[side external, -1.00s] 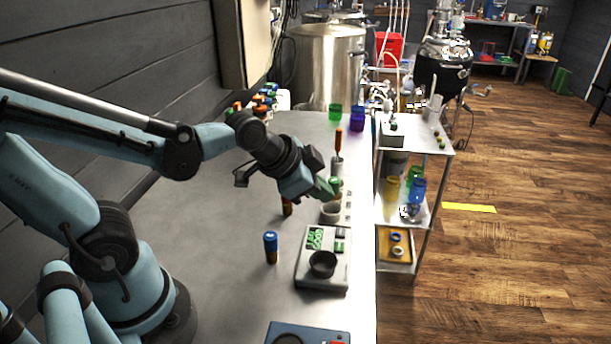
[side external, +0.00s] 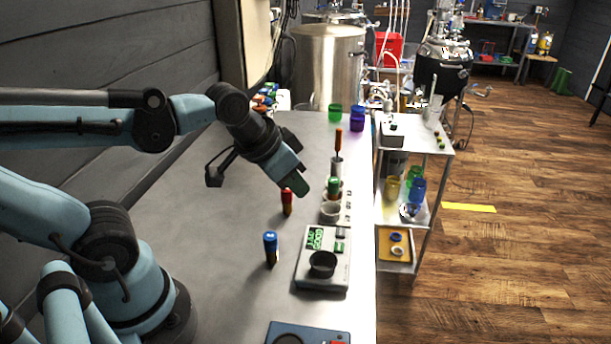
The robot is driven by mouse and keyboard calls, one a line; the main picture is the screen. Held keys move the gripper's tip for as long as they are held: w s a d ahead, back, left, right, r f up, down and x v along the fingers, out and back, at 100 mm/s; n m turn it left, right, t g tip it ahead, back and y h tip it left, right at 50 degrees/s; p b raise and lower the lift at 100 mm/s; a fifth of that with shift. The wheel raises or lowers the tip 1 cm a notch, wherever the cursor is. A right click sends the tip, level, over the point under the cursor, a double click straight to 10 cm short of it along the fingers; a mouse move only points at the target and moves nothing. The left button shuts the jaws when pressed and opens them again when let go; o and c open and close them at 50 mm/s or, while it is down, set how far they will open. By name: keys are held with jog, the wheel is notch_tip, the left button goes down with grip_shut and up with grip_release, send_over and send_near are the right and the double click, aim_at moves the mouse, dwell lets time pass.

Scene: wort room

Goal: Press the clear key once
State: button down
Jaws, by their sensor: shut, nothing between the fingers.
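A pale grey device (side external: 311,270) with a lit green display (side external: 315,238) and a black round cup (side external: 322,264) sits near the table's right edge. My gripper (side external: 300,188) is shut and empty, pointing down to the right. In the picture it is above the device, apart from the keys, and close to the top of a red-capped vial.
The red-capped vial (side external: 287,201) and a blue-capped vial (side external: 270,249) stand left of the device. A green-capped vial (side external: 334,188) shows at a pale cup (side external: 330,212) behind it. A blue unit (side external: 308,327) is at the front. A shelf cart (side external: 415,145) stands right.

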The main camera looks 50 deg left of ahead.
aim_at(341, 231)
jog(key=w+d+r+m+g, duration=0.2)
jog(key=w+m+g, duration=0.4)
jog(key=w+m, duration=0.2)
jog(key=shift+w+d+r, duration=0.25)
jog(key=shift+w+r, duration=0.15)
jog(key=shift+w, duration=0.1)
notch_tip(341, 231, down, 14)
dwell(0.8)
jog(key=shift+f, duration=0.1)
jog(key=shift+w+f, duration=0.1)
jog(key=shift+f, duration=0.75)
jog(key=shift+r, duration=0.1)
notch_tip(341, 231, up, 9)
dwell(0.4)
dwell(0.6)
